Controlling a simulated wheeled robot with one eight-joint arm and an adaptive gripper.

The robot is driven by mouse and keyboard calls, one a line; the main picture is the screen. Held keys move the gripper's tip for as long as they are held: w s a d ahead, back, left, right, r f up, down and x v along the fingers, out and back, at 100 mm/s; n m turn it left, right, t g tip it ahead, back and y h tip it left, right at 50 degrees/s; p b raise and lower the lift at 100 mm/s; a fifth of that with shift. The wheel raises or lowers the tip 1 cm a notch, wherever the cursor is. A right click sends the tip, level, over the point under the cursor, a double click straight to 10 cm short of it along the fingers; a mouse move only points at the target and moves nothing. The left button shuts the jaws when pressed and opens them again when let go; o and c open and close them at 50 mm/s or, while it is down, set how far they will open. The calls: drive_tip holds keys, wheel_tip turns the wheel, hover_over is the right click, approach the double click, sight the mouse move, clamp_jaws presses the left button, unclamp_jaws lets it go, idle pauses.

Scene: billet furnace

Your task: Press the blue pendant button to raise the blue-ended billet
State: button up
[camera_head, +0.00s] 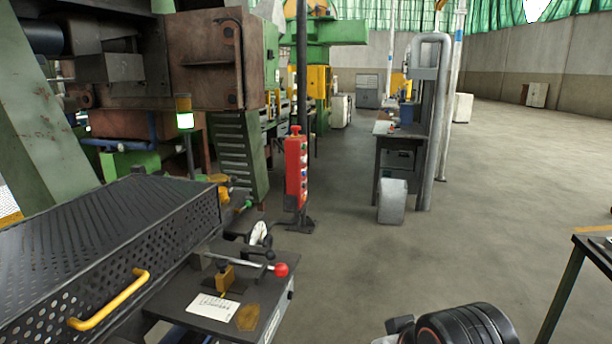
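A red pendant box (294,172) hangs upright beside a dark post, left of the picture's middle. It has a red knob on top and a column of small buttons on its right-hand face. The buttons are too small to tell clearly which is blue. I cannot make out a blue-ended billet. A black rounded part of my arm (468,326) shows at the bottom edge, well in front and to the right of the pendant. My gripper is not in view.
A perforated black guard (150,243) with a yellow handle and a lever panel (205,302) with a red knob stand at front left. A table edge (590,250) is at right. The middle floor is clear.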

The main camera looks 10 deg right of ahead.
clamp_jaws()
idle(1.2)
